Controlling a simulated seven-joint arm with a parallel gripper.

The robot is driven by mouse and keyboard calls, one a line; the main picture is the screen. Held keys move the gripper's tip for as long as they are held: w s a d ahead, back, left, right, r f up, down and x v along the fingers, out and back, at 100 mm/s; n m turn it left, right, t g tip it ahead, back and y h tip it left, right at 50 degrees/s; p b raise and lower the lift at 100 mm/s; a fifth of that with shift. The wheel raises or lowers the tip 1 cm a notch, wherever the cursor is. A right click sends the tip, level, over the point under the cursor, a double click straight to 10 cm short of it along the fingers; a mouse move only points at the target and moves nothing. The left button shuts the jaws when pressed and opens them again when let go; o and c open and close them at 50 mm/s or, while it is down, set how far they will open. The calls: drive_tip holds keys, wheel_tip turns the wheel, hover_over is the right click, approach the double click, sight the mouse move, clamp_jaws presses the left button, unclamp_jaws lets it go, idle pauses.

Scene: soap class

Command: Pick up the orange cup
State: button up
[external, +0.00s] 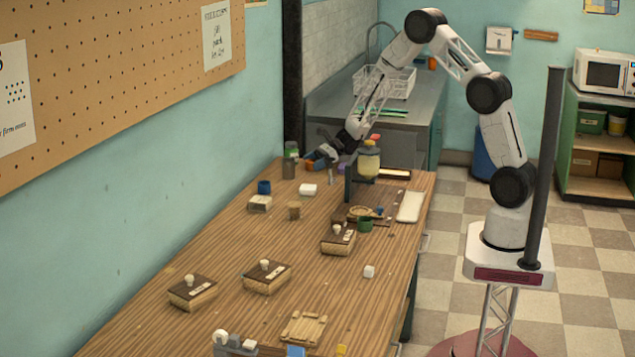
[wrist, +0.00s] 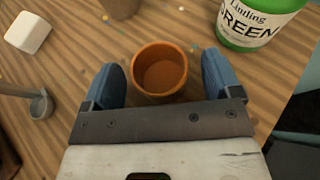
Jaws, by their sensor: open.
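The orange cup (wrist: 160,70) stands upright on the wooden table in the wrist view, with its open top facing the camera. It looks empty. My gripper (wrist: 160,82) has blue fingers, one on each side of the cup, spread apart. The cup sits between the fingers, towards their tips, and I see gaps on both sides. In the external view my gripper (external: 322,155) is low at the far end of the table. I cannot make out the orange cup there.
A green labelled container (wrist: 250,24) stands close at the right in the wrist view. A white block (wrist: 28,32) and a grey ladle-like tool (wrist: 40,104) lie at the left. A brown cup (wrist: 120,8) is beyond. In the external view, wooden boxes (external: 267,277) stand nearer the front.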

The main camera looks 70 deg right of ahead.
drive_tip(key=shift+w+a+f, duration=0.15)
drive_tip(key=shift+w+a, duration=0.1)
drive_tip(key=shift+w, duration=0.1)
idle(0.3)
drive_tip(key=c, duration=1)
drive_tip(key=shift+r, duration=0.75)
drive_tip(key=shift+s+a+r, duration=0.1)
drive_tip(key=shift+s+r, duration=0.15)
drive_tip(key=shift+r, duration=0.3)
drive_tip(key=shift+s+r, duration=0.2)
drive_tip(key=shift+r, duration=0.35)
drive_tip(key=s+a, duration=0.1)
drive_tip(key=s, duration=0.4)
drive_tip(key=s+a+r, duration=0.1)
drive_tip(key=s, duration=0.3)
drive_tip(key=s+a, duration=0.1)
drive_tip(key=s, duration=0.4)
drive_tip(key=shift+s+a+r, duration=0.1)
drive_tip(key=shift+s+r, duration=0.05)
drive_tip(key=shift+s, duration=0.2)
